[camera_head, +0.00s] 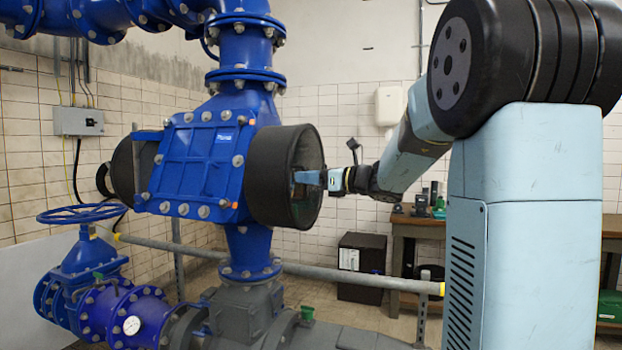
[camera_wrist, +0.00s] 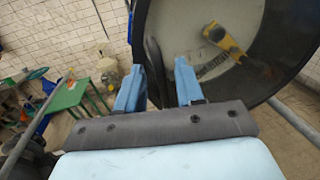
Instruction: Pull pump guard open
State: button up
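The pump guard (camera_head: 284,178) appears to be the black round drum on the right side of the blue pump housing (camera_head: 200,165). Its round end faces my arm. In the wrist view the guard's dark rim (camera_wrist: 139,28) fills the upper right, with a grey interior and a yellow part (camera_wrist: 228,42) inside. My gripper (camera_head: 297,177) is at the guard's right end. In the wrist view my gripper (camera_wrist: 158,85) is open, its two blue fingers apart. A dark curved piece (camera_wrist: 153,68), a handle or part of the rim, shows between them. I cannot tell whether either finger touches it.
A yellow-grey rail (camera_head: 340,280) runs low in front of the wall. A blue valve with a handwheel (camera_head: 82,213) stands at the lower left. A black box (camera_head: 361,266) and a wooden bench (camera_head: 420,227) stand behind my arm. A green table (camera_wrist: 70,95) shows in the wrist view.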

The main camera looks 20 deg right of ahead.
grip_shut()
dwell(0.3)
dwell(0.4)
jog(key=shift+d, duration=0.1)
